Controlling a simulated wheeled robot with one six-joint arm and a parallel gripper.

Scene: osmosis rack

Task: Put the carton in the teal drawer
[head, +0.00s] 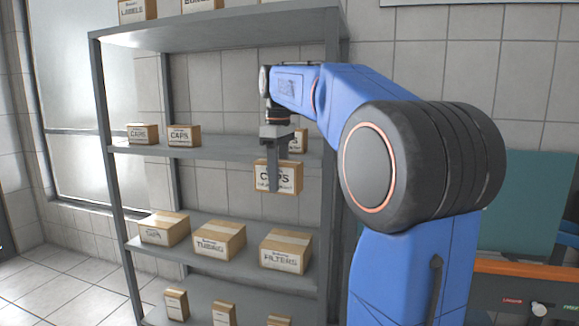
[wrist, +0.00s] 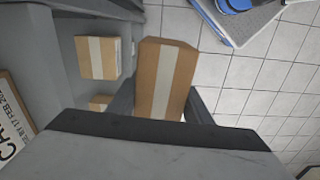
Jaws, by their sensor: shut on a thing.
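A brown carton (head: 288,180) with a white label reading CAPS hangs in my gripper (head: 274,170) in front of the rack. The gripper points down with a finger across the label side. In the wrist view the carton (wrist: 155,85) sits between the two fingers (wrist: 160,98), its taped top facing the camera. The carton is off the shelf, just in front of and below the caps shelf's edge. A teal panel (head: 540,190) shows at the right behind my arm. I cannot tell whether it belongs to a drawer.
The grey rack (head: 220,146) holds more CAPS cartons (head: 184,136) on its middle shelf. Lower stand boxes marked TUBING (head: 219,240) and FILTERS (head: 285,250). An orange-edged unit (head: 525,270) stands at the lower right. Tiled floor (head: 50,285) lies open at left.

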